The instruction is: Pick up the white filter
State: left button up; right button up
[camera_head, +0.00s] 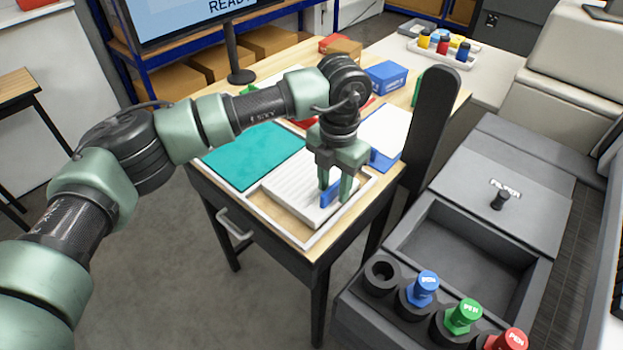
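The white filter (295,187) appears to be the flat, ribbed white panel lying in the front tray section of the wooden table. A blue tab (326,199) stands up near its right end. My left gripper (334,193) points down over that end, with its two green fingers on either side of the blue tab. The fingers partly hide the tab, and I cannot tell whether they press on it. The filter looks flat in the tray. My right gripper is out of view.
A teal sheet (252,156) lies left of the filter, and a white-topped blue block (386,160) lies right. A blue box (387,76) stands behind. A dark upright post (434,125) rises at the table's right edge. A grey bin (462,255) and colored pens (463,316) are at lower right.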

pick_arm(q)
jog(key=shift+f, duration=0.15)
grip_shut()
dwell(1.4)
